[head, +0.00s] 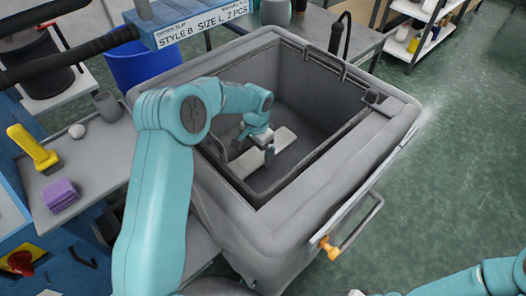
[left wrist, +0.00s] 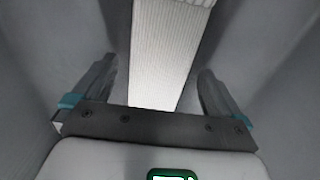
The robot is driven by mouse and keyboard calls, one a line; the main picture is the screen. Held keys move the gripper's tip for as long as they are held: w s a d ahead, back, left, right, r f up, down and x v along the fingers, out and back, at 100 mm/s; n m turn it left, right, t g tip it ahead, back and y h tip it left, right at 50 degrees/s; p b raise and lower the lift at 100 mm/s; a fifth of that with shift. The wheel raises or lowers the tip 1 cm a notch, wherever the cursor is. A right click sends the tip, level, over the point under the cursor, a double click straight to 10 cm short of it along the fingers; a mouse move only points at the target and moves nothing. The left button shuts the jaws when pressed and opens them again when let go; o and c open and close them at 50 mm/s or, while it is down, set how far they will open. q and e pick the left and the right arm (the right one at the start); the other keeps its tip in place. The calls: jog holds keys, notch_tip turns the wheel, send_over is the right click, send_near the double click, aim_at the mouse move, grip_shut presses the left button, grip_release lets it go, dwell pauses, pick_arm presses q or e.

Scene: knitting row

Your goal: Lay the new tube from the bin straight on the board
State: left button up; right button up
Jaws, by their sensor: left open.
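The tube (head: 245,162) is a flat, pale, ribbed knit strip lying low in the grey bin (head: 352,160). My left arm reaches over the bin's near left rim, and my left gripper (head: 268,153) is down inside, at the tube. In the left wrist view the tube (left wrist: 168,45) runs away from the palm between the two spread fingers of the left gripper (left wrist: 158,75), with a gap on each side. The gripper is open. Part of the tube is hidden behind the gripper in the head view. I cannot make out the board. My right gripper is out of view.
Bin walls surround the left gripper closely. A grey table (head: 95,165) at left carries a yellow tool (head: 33,150), a purple block (head: 61,195) and a grey cup (head: 107,104). Green floor (head: 460,150) is clear at right.

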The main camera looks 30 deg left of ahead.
pick_arm(q)
jog(key=shift+f, duration=0.45)
jog(key=c, duration=1)
jog(key=shift+r, duration=0.1)
jog(key=shift+c, duration=0.2)
